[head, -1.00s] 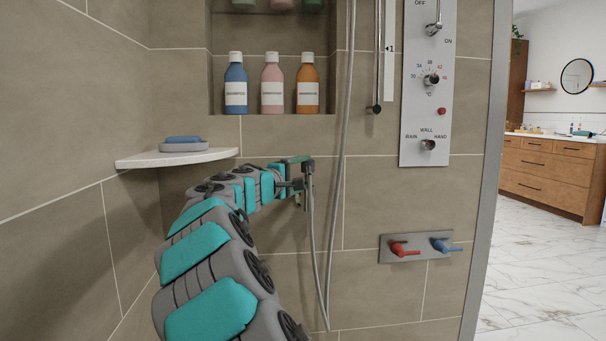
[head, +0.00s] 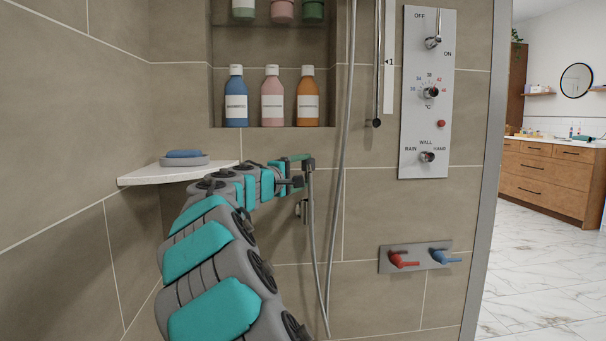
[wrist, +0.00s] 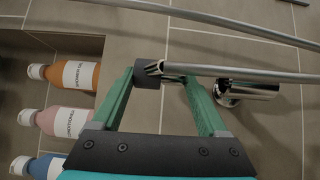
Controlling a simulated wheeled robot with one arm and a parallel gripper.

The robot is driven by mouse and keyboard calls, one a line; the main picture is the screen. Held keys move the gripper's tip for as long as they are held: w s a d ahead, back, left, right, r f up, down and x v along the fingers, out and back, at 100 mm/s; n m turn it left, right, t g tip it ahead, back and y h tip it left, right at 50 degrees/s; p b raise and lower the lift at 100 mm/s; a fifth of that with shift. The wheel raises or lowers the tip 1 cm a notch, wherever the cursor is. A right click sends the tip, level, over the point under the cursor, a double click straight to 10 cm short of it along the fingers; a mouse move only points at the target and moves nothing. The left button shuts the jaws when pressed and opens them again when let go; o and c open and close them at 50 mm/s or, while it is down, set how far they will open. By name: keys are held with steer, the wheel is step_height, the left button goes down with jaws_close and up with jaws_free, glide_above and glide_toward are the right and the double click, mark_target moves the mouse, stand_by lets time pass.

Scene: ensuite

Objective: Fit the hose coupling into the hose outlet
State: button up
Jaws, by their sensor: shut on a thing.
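My gripper (head: 301,168) is in front of the tiled shower wall, its green fingers closed around the dark hose coupling (head: 309,164). In the wrist view the coupling (wrist: 150,73) is a short black cylinder at the fingertips (wrist: 163,76), with the grey hose (wrist: 240,72) running from it to the right. In the head view the hose hangs down from the coupling. The chrome hose outlet (head: 302,209) is on the wall just below my gripper. The coupling is apart from the outlet.
A corner shelf (head: 175,174) with a soap dish is left of my arm. Bottles (head: 271,100) stand in a niche above. A second hose (head: 343,150) hangs close on the right. The control panel (head: 427,100) and red and blue taps (head: 415,257) are further right.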

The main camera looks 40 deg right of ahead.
steer(key=shift+r+p, duration=1.05)
steer(key=shift+r, duration=0.55)
steer(key=shift+f, duration=0.2)
steer(key=shift+f+b, duration=2.15)
steer(key=shift+f, duration=0.35)
steer(key=shift+f+b, duration=0.95)
steer(key=shift+f, duration=0.15)
steer(key=o, duration=1.3)
steer(key=shift+v, duration=3.95)
steer(key=shift+r, duration=0.2)
